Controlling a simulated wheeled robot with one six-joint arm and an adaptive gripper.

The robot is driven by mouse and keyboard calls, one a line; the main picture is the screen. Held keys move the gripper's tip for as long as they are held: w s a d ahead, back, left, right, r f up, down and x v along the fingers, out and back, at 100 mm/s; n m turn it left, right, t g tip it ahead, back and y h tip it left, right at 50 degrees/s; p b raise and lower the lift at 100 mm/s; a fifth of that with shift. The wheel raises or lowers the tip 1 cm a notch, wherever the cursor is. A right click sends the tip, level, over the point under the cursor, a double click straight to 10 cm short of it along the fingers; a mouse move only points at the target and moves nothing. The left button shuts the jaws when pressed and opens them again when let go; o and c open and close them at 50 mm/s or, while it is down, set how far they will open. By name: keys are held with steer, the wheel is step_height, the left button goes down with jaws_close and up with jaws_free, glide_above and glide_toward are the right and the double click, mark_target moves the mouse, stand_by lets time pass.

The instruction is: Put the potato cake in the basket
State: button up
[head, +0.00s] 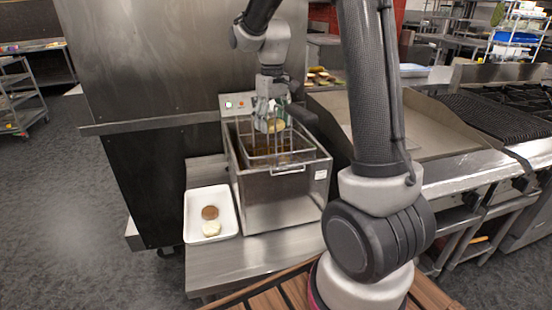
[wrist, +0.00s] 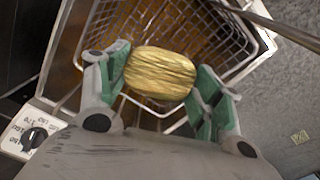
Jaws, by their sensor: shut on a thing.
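The potato cake (wrist: 160,73) is a golden, ridged oval. My gripper (wrist: 161,80) is shut on it, with a green-padded finger on each side. In the wrist view it is over the wire basket (wrist: 262,38), with the basket's wires and brown oil behind it. In the head view my gripper (head: 272,124) is above the fryer's basket (head: 283,157), and the potato cake (head: 276,126) shows between the fingers near the rim. I cannot tell its exact height above the basket floor.
The basket sits in a steel fryer (head: 286,199) with control knobs at the back. A white tray (head: 226,224) left of the fryer holds a brown patty (head: 209,212) and a pale round piece (head: 211,228). A griddle (head: 430,130) stands to the right.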

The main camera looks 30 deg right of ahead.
steer(key=shift+d+f, duration=0.15)
steer(key=shift+f, duration=2.45)
steer(key=shift+d+f, duration=0.1)
steer(key=shift+f, duration=2.5)
steer(key=shift+f, duration=0.3)
steer(key=shift+f, duration=0.3)
steer(key=o, duration=1)
steer(key=shift+o, duration=0.2)
step_height(320, 180, up, 13)
steer(key=shift+r, duration=0.1)
